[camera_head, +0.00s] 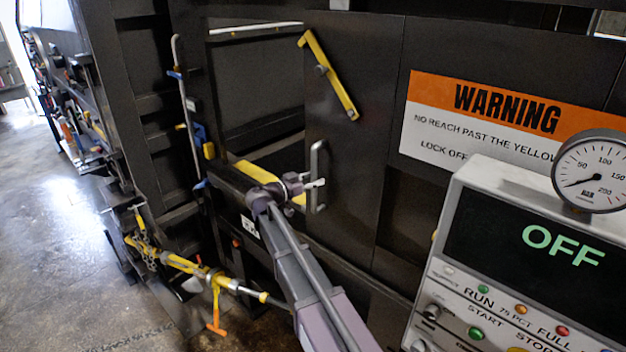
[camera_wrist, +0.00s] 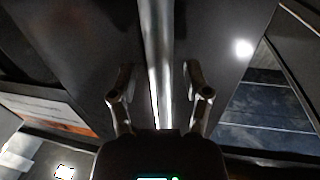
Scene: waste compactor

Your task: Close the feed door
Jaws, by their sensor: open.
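The feed door (camera_head: 358,150) is a dark panel in the head view, with an open gap (camera_head: 255,95) on its left. A grey vertical bar handle (camera_head: 316,158) stands out from the door's left edge. A yellow latch bar (camera_head: 332,78) slants across the door's upper part. My gripper (camera_head: 312,185) is at the handle. In the wrist view my gripper (camera_wrist: 158,85) is open, and the handle (camera_wrist: 157,45) runs between its two separated fingers. I cannot tell how deep the handle sits between them.
A control panel (camera_head: 470,215) reading OFF and a pressure gauge (camera_head: 592,170) stand at the right, near my arm. A warning sign (camera_head: 490,115) is right of the door. Yellow rods (camera_head: 185,263) are at lower left. Open floor (camera_head: 55,240) lies farther left.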

